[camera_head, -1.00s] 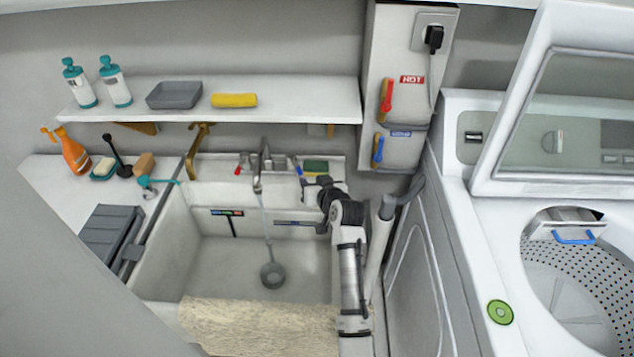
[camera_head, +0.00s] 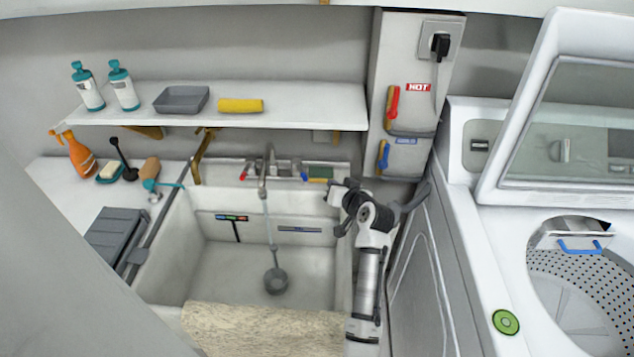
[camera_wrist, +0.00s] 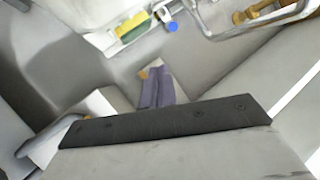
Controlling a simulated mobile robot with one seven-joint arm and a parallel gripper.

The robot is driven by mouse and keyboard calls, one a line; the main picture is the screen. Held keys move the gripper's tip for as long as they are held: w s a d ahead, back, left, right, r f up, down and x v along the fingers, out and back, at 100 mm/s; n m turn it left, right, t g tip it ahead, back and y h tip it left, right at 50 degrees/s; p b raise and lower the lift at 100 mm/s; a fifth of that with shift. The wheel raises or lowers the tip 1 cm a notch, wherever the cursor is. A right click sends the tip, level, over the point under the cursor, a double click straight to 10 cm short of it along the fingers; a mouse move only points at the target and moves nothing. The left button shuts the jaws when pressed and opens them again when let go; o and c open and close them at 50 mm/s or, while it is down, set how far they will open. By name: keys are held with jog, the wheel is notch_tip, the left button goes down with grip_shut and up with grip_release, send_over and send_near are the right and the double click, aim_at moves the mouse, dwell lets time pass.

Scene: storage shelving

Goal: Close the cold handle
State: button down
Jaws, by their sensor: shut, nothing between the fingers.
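A blue-tipped handle (camera_head: 304,173) is on the right side of the sink tap (camera_head: 265,170), beside a green-and-yellow sponge (camera_head: 321,173). Its blue end also shows in the wrist view (camera_wrist: 172,26). A red-tipped handle (camera_head: 244,171) is on the tap's left. On the wall panel, a blue lever (camera_head: 383,156) hangs upright beside a blue label. A red lever (camera_head: 392,103) is above it, beside a HOT label. My gripper (camera_head: 333,193) is in front of the sink's back right corner, below and right of the sponge. Its fingers (camera_wrist: 155,88) are together and empty.
A thin pale stream runs from the spout into the sink (camera_head: 215,262) towards a grey round piece (camera_head: 276,281). A shelf (camera_head: 300,112) spans above the tap. The washing machine (camera_head: 480,250) stands close on my arm's right. Open space lies inside the sink.

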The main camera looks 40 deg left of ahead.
jog(key=w+m+y, duration=0.1)
jog(key=w+m, duration=0.1)
jog(key=m+g+y, duration=0.1)
jog(key=m+y, duration=0.3)
jog(key=m, duration=0.3)
send_near(300, 170)
jog(key=w+a+b, duration=0.1)
jog(key=b, duration=0.1)
jog(key=w+a+b, duration=0.1)
jog(key=b, duration=0.1)
jog(key=shift+w+a+r, duration=0.1)
jog(key=shift+a+r, duration=0.1)
jog(key=shift+r, duration=0.15)
